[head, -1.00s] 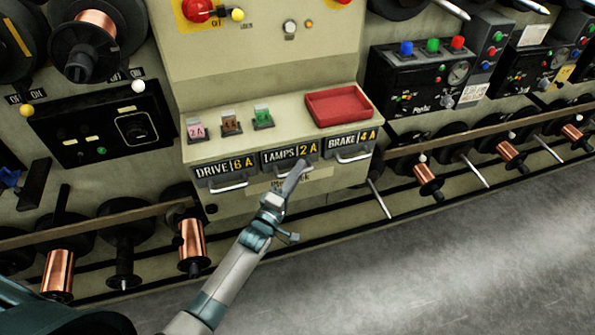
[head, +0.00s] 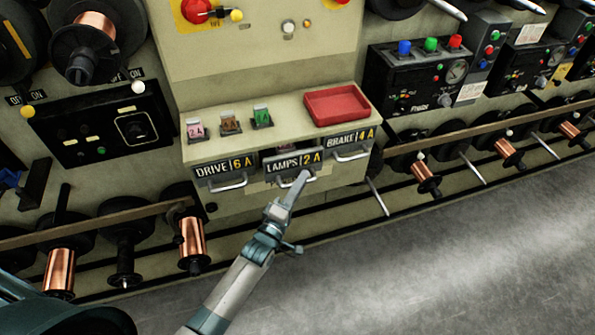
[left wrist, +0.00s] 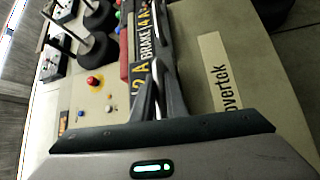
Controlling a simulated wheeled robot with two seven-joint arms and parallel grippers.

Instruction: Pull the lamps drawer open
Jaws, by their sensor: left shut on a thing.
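The lamps drawer (head: 283,164), with its black "LAMPS 2 A" label, is the middle of three drawers in the beige cabinet. It stands a little out from the cabinet front. My left gripper (head: 304,174) is shut on its pale bar handle (head: 287,183), near the right end. In the left wrist view, the "2 A" end of the label (left wrist: 138,88) shows beside the fingers, which hide part of the handle. My right gripper is in neither view.
The drive drawer (head: 224,170) and brake drawer (head: 350,140) flank it, both closed. Above are several coloured fuses and a red tray (head: 337,106). Copper spools and rods line the lower sides. The grey floor (head: 430,270) at front right is clear.

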